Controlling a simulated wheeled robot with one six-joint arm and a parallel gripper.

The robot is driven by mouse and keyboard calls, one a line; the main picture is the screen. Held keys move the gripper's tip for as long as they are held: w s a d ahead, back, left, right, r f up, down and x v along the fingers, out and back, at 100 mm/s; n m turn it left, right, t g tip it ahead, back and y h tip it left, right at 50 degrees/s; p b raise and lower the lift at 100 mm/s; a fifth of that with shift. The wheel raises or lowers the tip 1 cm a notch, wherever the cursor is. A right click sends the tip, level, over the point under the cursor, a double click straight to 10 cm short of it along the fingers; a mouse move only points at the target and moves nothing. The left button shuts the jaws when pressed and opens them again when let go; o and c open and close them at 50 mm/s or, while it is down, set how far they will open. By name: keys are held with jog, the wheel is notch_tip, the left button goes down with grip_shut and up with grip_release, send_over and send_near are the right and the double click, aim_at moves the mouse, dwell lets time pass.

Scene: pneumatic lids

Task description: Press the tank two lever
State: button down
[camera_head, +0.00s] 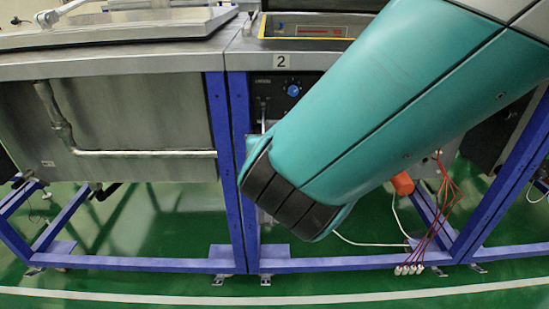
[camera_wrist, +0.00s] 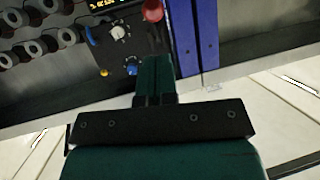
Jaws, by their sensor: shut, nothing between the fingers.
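Tank two, marked by the "2" label (camera_head: 283,61), stands behind my arm in the head view. A thin pale lever (camera_head: 263,117) shows upright on its dark front panel, left of a blue knob (camera_head: 293,91). My teal arm covers the lower right of that panel. My gripper (camera_wrist: 155,62) shows in the wrist view with its teal fingers together and empty. The fingertips appear in front of a panel with a blue knob (camera_wrist: 131,68), just left of them. I cannot tell whether they touch anything. The fingers are hidden in the head view.
In the wrist view, a red knob (camera_wrist: 153,11) is beyond the fingertips, and blue posts (camera_wrist: 207,35) stand to the right. In the head view, a blue frame post (camera_head: 240,150) is beside the panel, and a metal pipe (camera_head: 130,153) runs left. Red cables (camera_head: 445,205) hang at right.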

jog(key=f+v, duration=0.1)
jog(key=v, duration=0.8)
jog(key=shift+s+f, duration=0.2)
jog(key=shift+s, duration=0.1)
jog(key=shift+d, duration=0.15)
jog(key=s+d+f+m+g+h, duration=0.1)
jog(key=d+f+g+h, duration=0.1)
jog(key=d+f+g, duration=0.45)
jog(key=s+d+r+n+g+y, duration=0.45)
jog(key=s+n+g, duration=0.2)
jog(key=s, duration=0.45)
notch_tip(320, 180, up, 28)
jog(key=p, duration=2.6)
jog(key=shift+s+d+f+g, duration=0.15)
jog(key=shift+s+d+g, duration=0.05)
jog(key=shift+g, duration=0.1)
